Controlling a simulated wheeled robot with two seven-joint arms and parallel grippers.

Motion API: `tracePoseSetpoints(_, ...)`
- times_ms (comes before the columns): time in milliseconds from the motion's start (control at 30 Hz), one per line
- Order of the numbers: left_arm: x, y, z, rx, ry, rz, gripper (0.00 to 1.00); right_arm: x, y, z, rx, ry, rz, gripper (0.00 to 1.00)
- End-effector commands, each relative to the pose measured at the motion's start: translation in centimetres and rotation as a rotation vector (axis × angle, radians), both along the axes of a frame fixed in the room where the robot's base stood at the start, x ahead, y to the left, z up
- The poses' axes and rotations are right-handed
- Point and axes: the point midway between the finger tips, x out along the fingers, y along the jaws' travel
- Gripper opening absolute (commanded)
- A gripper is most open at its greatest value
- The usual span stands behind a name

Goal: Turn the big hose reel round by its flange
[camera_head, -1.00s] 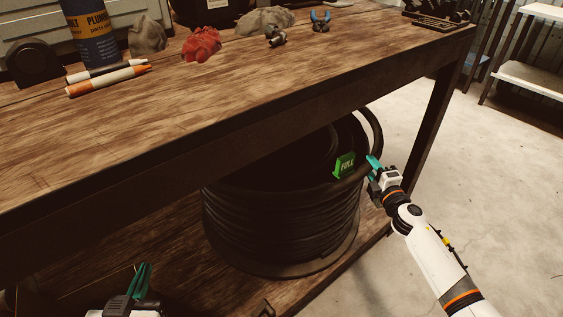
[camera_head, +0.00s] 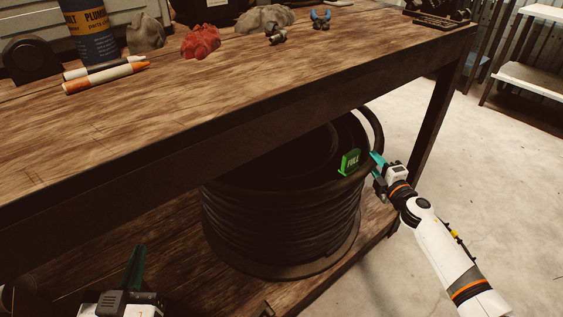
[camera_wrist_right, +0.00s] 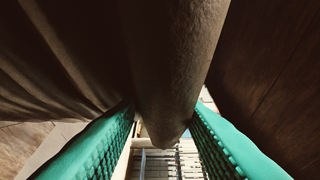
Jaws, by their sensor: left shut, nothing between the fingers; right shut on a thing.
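The big black hose reel (camera_head: 280,225) stands upright on the lower shelf under the workbench, its top partly hidden by the bench edge. A green FULL tag (camera_head: 349,163) sits on its upper flange at the right. My right gripper (camera_head: 375,161) is shut on the flange rim at the reel's right side. In the right wrist view the rim (camera_wrist_right: 172,70) runs between the teal fingers (camera_wrist_right: 163,125). My left gripper (camera_head: 135,268) is shut and empty, low at the left and apart from the reel.
The workbench top (camera_head: 200,105) and its front edge overhang the reel. A bench leg (camera_head: 437,120) stands right of it, close to my right arm. Markers (camera_head: 105,77), a red rag (camera_head: 200,42) and a blue can lie or stand on top. Open floor (camera_head: 500,190) is at the right.

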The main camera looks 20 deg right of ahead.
Motion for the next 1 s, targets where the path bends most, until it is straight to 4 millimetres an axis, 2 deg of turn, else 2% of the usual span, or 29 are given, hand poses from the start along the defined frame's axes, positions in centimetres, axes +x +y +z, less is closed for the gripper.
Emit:
tracePoseSetpoints(33,0.0,0.0,0.0,0.0,0.001,0.0,0.0,0.4,1.6,0.7,0.016,-0.018,0.038,0.0)
tracePoseSetpoints(67,0.0,0.0,0.0,0.0,0.001,0.0,0.0,0.4,1.6,0.7,0.016,-0.018,0.038,0.0)
tracePoseSetpoints(100,0.0,0.0,0.0,0.0,0.001,0.0,0.0,0.4,1.6,0.7,0.016,-0.018,0.038,0.42)
tracePoseSetpoints(167,0.0,0.0,0.0,0.0,0.001,0.0,0.0,0.4,1.6,0.7,0.015,-0.018,0.037,0.52)
tracePoseSetpoints(567,0.0,0.0,0.0,0.0,0.001,0.0,0.0,0.3,1.5,0.7,0.01,-0.018,0.037,0.54)
tracePoseSetpoints(1000,0.0,0.0,0.0,0.0,-0.001,0.0,0.0,-1.9,-0.2,0.2,0.008,-0.01,0.034,0.54)
